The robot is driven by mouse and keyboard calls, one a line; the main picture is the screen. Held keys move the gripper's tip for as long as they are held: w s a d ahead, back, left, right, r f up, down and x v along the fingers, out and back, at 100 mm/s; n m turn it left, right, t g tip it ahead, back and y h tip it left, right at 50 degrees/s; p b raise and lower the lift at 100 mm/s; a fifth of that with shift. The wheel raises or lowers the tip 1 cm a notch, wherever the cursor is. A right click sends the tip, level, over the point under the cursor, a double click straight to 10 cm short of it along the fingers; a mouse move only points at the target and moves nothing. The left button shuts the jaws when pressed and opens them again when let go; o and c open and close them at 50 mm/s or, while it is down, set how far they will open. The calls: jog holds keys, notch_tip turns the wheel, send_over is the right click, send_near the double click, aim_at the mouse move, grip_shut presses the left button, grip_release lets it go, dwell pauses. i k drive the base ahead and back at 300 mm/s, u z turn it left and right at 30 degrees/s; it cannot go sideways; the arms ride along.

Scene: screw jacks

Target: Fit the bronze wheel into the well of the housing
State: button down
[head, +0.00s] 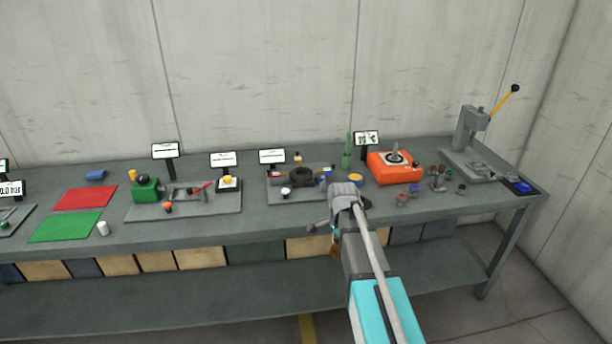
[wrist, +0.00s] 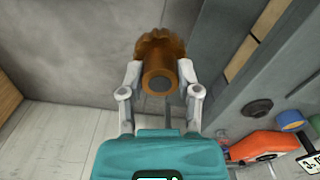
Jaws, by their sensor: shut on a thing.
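The bronze wheel (wrist: 158,78) is a toothed brown wheel with a smooth round hub and a dark bore. My gripper (wrist: 158,88) is shut on it, one finger on each side of the hub. In the head view my gripper (head: 334,232) is in front of the bench's front edge, and a small brown part of the wheel (head: 335,250) shows below it. A dark round body (head: 301,176), possibly the housing, stands on a grey plate behind and to the left of my gripper. Its well cannot be made out.
An orange box (head: 394,167) with a round top stands right of the plate (head: 284,197). Several small parts lie right of my arm. A press (head: 472,130) with a yellow lever stands at the far right. Free bench shows between the two left-hand plates.

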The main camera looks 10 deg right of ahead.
aim_at(300, 178)
jog(key=i, duration=1.4)
jog(key=u, duration=0.05)
